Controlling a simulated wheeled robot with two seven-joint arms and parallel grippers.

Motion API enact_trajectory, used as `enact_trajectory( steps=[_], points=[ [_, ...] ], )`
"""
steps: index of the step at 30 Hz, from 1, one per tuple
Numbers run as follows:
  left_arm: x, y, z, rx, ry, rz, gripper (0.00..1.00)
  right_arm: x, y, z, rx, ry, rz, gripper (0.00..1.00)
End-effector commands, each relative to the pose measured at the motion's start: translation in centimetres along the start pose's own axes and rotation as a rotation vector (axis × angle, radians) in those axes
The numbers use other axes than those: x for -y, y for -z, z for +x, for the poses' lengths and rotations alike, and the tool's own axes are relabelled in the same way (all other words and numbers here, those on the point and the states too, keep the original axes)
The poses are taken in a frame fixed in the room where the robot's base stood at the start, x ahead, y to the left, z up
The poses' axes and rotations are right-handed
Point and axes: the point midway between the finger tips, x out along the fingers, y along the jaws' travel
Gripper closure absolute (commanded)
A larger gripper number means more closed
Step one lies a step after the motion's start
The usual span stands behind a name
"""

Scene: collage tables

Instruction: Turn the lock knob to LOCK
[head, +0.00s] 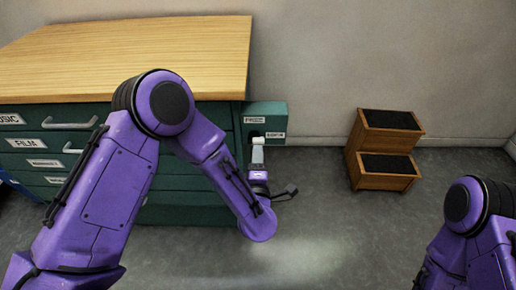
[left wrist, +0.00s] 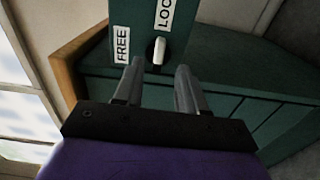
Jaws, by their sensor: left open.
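The lock knob (left wrist: 157,50) is a small pale handle on a dark green panel (left wrist: 183,40). In the left wrist view its long side runs roughly up and down, with its upper end towards the LOCK label (left wrist: 163,14). The FREE label (left wrist: 122,44) is to its left. I cannot tell which end is the pointer. My left gripper (left wrist: 158,70) is open, its fingertips on either side of the knob's lower end; contact cannot be told. In the head view the left gripper (head: 258,158) is at the panel (head: 280,112), mostly hiding the knob. My right gripper is out of view.
The panel is on the right end of a green drawer cabinet (head: 180,212) with a wooden top (head: 150,50) and labelled drawers. A wooden step stool (head: 385,147) stands by the wall at right. The floor between is clear.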

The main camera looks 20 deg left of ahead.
Motion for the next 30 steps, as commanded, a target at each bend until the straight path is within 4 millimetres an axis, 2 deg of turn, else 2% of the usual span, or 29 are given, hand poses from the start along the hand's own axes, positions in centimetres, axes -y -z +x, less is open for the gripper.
enact_trajectory(
  steps=[3, 9, 25, 28, 30],
  points=[
    [0.1, -0.1, -2.8, 0.005, 0.000, 0.003, 0.60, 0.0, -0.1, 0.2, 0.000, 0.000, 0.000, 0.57],
    [0.0, 0.0, -5.2, 0.001, 0.000, 0.001, 0.60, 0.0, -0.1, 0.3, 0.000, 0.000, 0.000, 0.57],
    [0.0, 0.0, -5.3, 0.001, 0.001, 0.009, 0.60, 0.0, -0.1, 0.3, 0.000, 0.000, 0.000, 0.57],
    [0.9, -1.3, -5.5, 0.077, 0.041, 0.122, 0.60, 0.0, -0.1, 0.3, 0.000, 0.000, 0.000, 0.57],
    [3.2, -1.6, -6.0, 0.180, 0.120, 0.319, 0.60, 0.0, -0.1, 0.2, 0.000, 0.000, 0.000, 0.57]
  ],
)
